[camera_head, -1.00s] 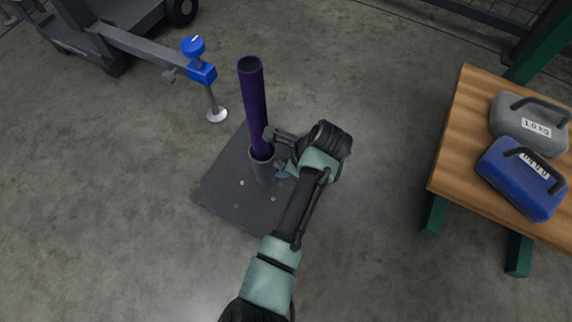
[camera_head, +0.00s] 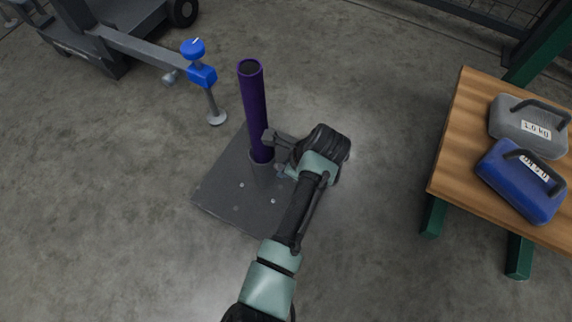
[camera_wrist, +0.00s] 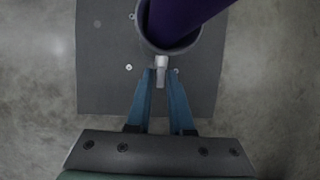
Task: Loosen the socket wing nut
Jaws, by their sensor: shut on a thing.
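The socket (camera_head: 262,172) is a short grey tube standing on a dark square base plate (camera_head: 225,190). A purple pole (camera_head: 254,110) stands in it, close to upright. In the wrist view the socket rim (camera_wrist: 143,38) surrounds the purple pole (camera_wrist: 180,18). The wing nut (camera_wrist: 161,72) is a small pale piece on the near side of the socket. The two blue fingers of my gripper (camera_wrist: 162,82) are shut on it, one on each side. In the head view my gripper (camera_head: 281,170) is at the socket's right side, and the wing nut cannot be made out there.
A wheeled grey frame (camera_head: 135,48) with a blue-knobbed clamp (camera_head: 202,74) and a footed leg is at the upper left. A wooden bench (camera_head: 462,150) at the right holds a grey weight (camera_head: 520,122) and a blue weight (camera_head: 518,183). Open concrete floor lies between.

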